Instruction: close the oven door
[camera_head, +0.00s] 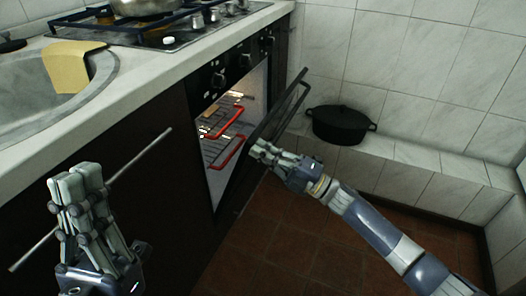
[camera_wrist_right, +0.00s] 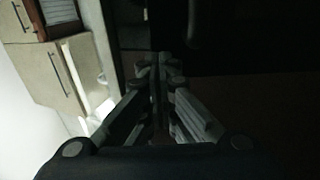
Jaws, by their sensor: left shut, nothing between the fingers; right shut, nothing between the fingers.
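The oven (camera_head: 225,125) is built into the dark cabinet, with its lit inside and red-edged racks (camera_head: 222,120) showing. Its dark door (camera_head: 280,108) stands partly open, swung out to the right. My right gripper (camera_head: 258,149) is shut and empty, with its fingertips at the lower part of the door; I cannot tell whether they touch it. It also shows shut in the right wrist view (camera_wrist_right: 158,75), against a dark surface. My left gripper (camera_head: 78,180) is shut and empty, upright in front of the cabinet at the lower left.
A black pot (camera_head: 341,124) sits on the tiled ledge behind the door. A long metal handle (camera_head: 95,198) runs along the cabinet beside my left gripper. The counter (camera_head: 150,75) holds a sink, yellow cloth (camera_head: 75,66) and hob (camera_head: 150,30). The red-brown floor (camera_head: 290,255) is clear.

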